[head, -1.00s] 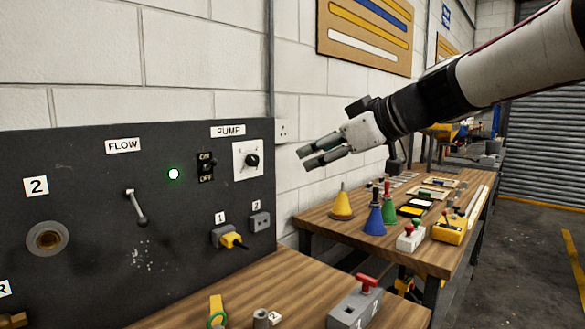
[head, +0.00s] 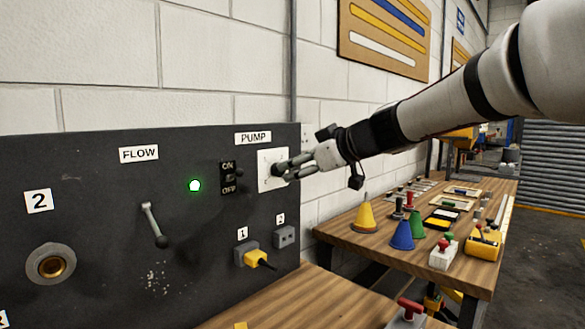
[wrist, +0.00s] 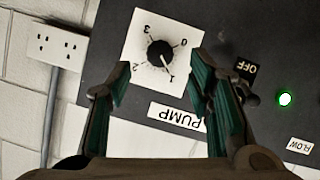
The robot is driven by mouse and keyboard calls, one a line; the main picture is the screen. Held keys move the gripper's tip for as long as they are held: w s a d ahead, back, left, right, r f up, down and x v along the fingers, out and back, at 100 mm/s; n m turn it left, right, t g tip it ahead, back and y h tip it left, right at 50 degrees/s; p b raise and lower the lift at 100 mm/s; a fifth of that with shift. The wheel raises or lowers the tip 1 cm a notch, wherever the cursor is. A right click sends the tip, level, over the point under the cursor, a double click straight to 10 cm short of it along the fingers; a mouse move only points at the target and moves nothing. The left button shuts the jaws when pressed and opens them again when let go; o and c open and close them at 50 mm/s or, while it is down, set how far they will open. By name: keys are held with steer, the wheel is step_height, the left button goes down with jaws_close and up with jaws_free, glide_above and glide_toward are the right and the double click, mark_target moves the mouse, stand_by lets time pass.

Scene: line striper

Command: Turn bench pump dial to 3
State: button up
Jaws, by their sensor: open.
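The pump dial is a round black knob (wrist: 160,53) on a white square plate (wrist: 137,40) marked 0, 1, 2 and 3. In the wrist view its light pointer mark appears to aim toward the 1. In the head view the plate (head: 265,181) sits under the PUMP label, and the gripper mostly hides the knob. My gripper (head: 282,170) is open in front of the plate. In the wrist view its fingers (wrist: 160,78) stand apart, one on each side of the knob, with nothing between them visibly gripped. Contact with the knob cannot be told.
An ON/OFF switch (head: 229,178) and a lit green lamp (head: 195,185) are left of the dial. A flow lever (head: 154,225) is farther left. Sockets with a yellow plug (head: 257,258) sit below. A wall outlet (wrist: 57,46) is beside the panel. A bench (head: 345,237) holds coloured funnels.

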steer(key=x, duration=0.5)
steer(key=shift+w+a+f+p, duration=0.15)
steer(key=shift+w+a+p, duration=0.05)
steer(key=shift+p, duration=0.2)
steer(key=shift+c, duration=0.2)
jaws_close()
